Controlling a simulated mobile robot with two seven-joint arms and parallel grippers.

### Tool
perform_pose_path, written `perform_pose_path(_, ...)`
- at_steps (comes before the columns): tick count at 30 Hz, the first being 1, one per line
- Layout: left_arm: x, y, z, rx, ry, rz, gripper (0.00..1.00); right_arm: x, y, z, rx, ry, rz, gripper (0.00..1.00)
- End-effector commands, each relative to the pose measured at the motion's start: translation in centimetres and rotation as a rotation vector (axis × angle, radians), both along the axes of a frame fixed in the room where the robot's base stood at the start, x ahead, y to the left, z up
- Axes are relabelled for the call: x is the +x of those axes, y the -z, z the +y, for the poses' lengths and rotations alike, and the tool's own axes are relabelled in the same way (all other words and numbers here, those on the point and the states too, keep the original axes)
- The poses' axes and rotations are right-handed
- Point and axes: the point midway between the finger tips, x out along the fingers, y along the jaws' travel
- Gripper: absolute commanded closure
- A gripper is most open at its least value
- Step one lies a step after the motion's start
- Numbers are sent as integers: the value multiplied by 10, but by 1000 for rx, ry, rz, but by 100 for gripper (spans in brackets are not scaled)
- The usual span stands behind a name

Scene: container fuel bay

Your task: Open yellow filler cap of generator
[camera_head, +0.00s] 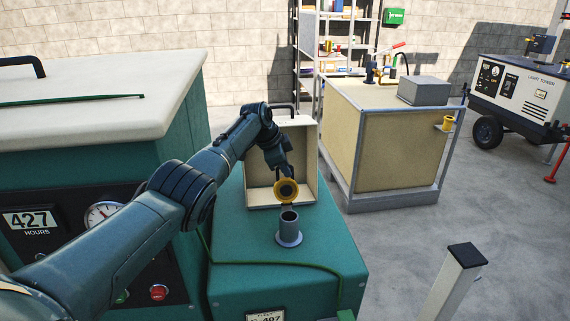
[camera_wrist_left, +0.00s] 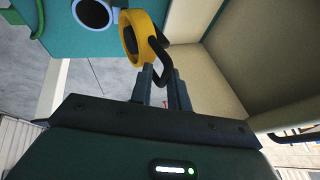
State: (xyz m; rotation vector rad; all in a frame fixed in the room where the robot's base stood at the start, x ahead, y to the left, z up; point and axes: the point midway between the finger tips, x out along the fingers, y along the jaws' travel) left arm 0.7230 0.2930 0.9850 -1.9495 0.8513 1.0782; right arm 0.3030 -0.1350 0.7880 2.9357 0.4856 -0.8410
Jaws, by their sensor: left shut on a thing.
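The yellow filler cap (camera_head: 286,191) is off the grey filler neck (camera_head: 289,230) and tilted up behind and above it, with its dark underside showing. The neck's dark opening is uncovered on the green generator (camera_head: 245,250). My left gripper (camera_head: 284,174) is shut on the cap's dark handle, just above the cap. In the left wrist view the cap (camera_wrist_left: 139,38) hangs at the fingertips (camera_wrist_left: 160,75) by its black loop, and the open neck (camera_wrist_left: 94,12) is beside it. My right gripper is not in view.
An open cream lid or box panel (camera_head: 305,150) stands right behind the cap. A green cord (camera_head: 275,264) lies across the generator top. A white post (camera_head: 453,285) stands to the right, and a beige tank (camera_head: 375,135) is beyond. Grey floor between is clear.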

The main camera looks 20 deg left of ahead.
Motion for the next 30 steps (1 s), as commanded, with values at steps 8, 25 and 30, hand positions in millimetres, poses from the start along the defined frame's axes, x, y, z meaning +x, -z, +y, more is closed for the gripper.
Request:
perform_pose_path(8,-4,12,-1,-4,-6,21,100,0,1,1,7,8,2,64)
perform_pose_path(25,-6,6,0,-2,-1,22,69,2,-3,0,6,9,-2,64)
perform_pose_path(30,-12,-11,4,0,-2,15,69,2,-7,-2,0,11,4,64)
